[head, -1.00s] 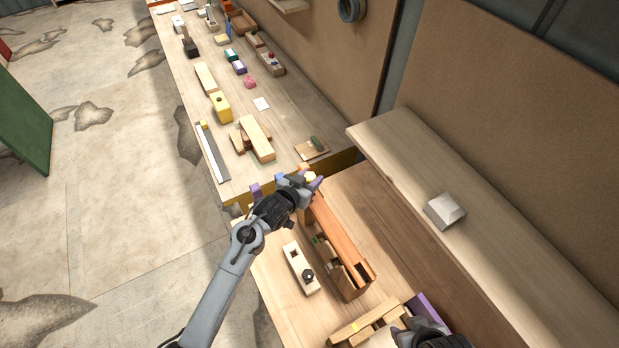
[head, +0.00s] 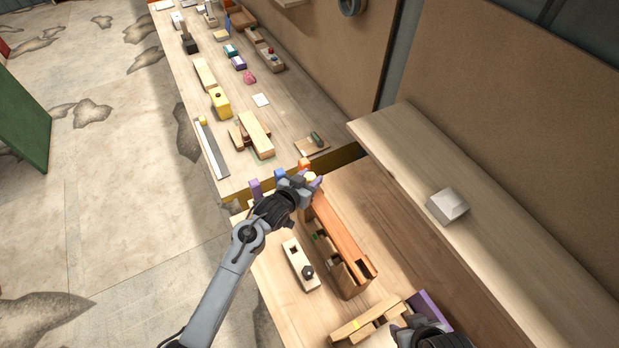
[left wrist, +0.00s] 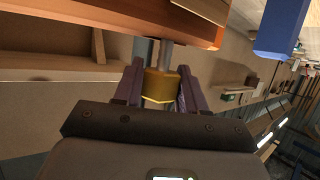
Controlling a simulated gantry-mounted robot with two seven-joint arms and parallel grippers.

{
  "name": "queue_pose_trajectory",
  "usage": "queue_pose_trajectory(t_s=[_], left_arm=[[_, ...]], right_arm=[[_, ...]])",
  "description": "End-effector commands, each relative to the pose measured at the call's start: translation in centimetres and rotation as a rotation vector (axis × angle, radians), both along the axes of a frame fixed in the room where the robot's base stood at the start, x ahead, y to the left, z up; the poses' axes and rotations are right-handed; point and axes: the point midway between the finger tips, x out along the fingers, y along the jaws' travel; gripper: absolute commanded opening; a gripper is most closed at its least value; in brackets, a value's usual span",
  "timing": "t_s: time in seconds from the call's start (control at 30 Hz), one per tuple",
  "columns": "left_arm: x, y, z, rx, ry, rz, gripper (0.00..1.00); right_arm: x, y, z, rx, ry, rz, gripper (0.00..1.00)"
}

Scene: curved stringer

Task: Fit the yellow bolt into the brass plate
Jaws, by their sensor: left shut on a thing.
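My left gripper (head: 313,182) is at the far end of a long orange-brown wooden beam (head: 338,232). In the left wrist view its two purple fingers (left wrist: 161,88) are shut on the yellow bolt (left wrist: 161,84), around its head. The bolt's grey shank (left wrist: 166,54) points up in that view to the orange-brown beam (left wrist: 150,22); I cannot tell whether its tip is inside. In the head view only a bit of the yellow bolt (head: 311,177) shows. A brass-coloured strip (head: 345,157) runs between the benches; I cannot tell whether it is the brass plate. My right gripper (head: 418,330) is partly cut off at the bottom.
A pale block with a dark knob (head: 300,266) lies left of the beam. Blue (head: 280,174) and orange (head: 304,165) pieces stand close to my left gripper. The far bench (head: 285,115) holds several blocks.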

Motion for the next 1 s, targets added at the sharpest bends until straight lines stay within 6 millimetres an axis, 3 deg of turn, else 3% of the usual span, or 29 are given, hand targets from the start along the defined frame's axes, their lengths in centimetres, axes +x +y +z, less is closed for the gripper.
queue_pose_trajectory(t_s=[0.63, 0.67, 0.83, 1.0], left_arm=[[0.0, 0.0, -1.5, -0.002, -0.003, 0.0, 0.03], [0.0, 0.0, -1.5, -0.002, -0.003, 0.0, 0.42], [0.0, 0.0, -1.5, -0.001, -0.002, 0.0, 0.68], [0.0, 0.0, -1.5, -0.001, -0.001, 0.0, 0.7]], right_arm=[[0.0, -0.2, -1.1, -0.009, 0.0, 0.006, 0.43], [0.0, -0.2, -1.1, -0.009, 0.0, 0.006, 0.43], [0.0, -0.2, -1.1, -0.01, -0.001, 0.006, 0.43], [0.0, -0.2, -1.1, -0.009, 0.0, 0.006, 0.43]])
